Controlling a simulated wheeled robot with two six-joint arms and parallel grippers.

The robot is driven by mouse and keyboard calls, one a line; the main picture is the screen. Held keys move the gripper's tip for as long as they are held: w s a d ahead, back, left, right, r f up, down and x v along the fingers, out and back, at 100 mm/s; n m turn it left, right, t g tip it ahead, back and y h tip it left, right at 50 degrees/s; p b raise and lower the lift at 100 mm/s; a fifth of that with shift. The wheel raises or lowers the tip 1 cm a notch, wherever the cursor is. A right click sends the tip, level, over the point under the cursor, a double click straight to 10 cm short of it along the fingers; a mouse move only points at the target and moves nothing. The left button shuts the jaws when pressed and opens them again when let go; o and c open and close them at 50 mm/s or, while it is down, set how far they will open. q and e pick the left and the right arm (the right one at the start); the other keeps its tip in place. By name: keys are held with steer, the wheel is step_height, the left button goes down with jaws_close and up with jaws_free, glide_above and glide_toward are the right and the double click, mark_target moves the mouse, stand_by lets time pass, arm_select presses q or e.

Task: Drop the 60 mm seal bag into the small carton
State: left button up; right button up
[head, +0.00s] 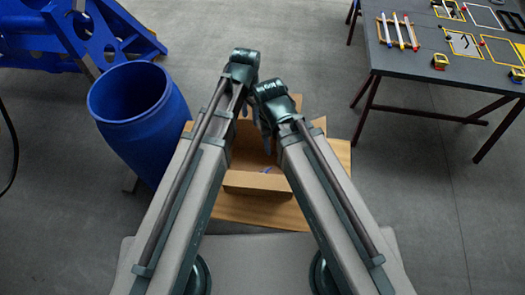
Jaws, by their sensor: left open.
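The small carton (258,182) is an open brown cardboard box on the floor board between my two arms, its flaps spread outward. A small bluish-purple item (267,169) shows inside it, low and partly hidden; I cannot tell whether it is the 60 mm seal bag. My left gripper (246,106) hangs over the far part of the carton, open, with nothing clearly seen in it. My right gripper (266,132) is just beside it over the carton, mostly hidden by its own wrist, so its jaws cannot be read.
A tan board (262,213) lies under the carton. A blue barrel (141,115) stands close on the left, with a blue metal frame (75,32) behind it. A dark table (452,62) with sticks and small parts is at the upper right. The floor at right is clear.

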arm_select(q)
step_height(320, 180, up, 3)
steer(key=shift+f+p, duration=0.1)
steer(key=shift+p, duration=0.8)
arm_select(e)
step_height(320, 180, up, 3)
steer(key=shift+f, duration=0.1)
